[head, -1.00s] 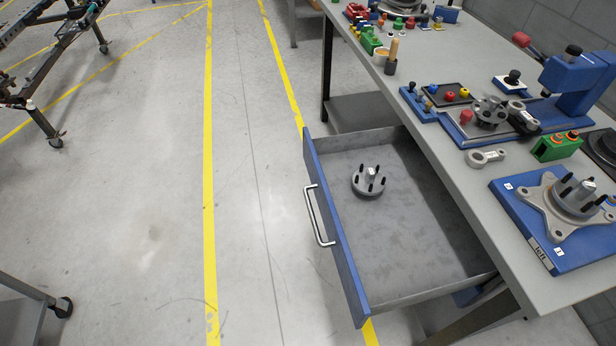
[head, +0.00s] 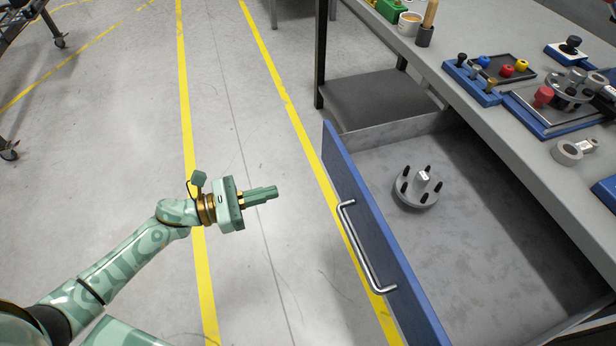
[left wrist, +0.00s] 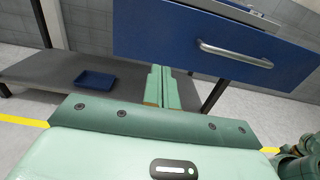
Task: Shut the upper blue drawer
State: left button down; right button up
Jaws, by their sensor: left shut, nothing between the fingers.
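The upper blue drawer (head: 385,230) is pulled out from under the workbench, its blue front facing left. Its silver bar handle (head: 362,247) is on that front, and both also show in the left wrist view, the drawer front (left wrist: 170,35) and the handle (left wrist: 235,53). A grey round hub with dark pegs (head: 417,187) lies inside the drawer. My left gripper (head: 275,191) is shut and empty, left of the drawer front and apart from it in the head view. Its fingers (left wrist: 162,88) point toward the area below the drawer front in the wrist view. My right gripper is not in view.
The workbench top (head: 530,140) holds fixtures and parts along the right. A grey lower shelf (head: 375,98) is behind the drawer; a blue tray (left wrist: 95,80) lies on a shelf in the wrist view. Floor left of the drawer is open.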

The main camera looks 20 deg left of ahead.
aim_at(337, 175)
pick_arm(q)
jog(key=b+x, duration=0.1)
jog(key=x, duration=1.2)
jog(key=shift+w+f, duration=0.1)
jog(key=shift+w, duration=0.05)
jog(key=shift+w+d, duration=0.1)
jog(key=shift+d, duration=0.05)
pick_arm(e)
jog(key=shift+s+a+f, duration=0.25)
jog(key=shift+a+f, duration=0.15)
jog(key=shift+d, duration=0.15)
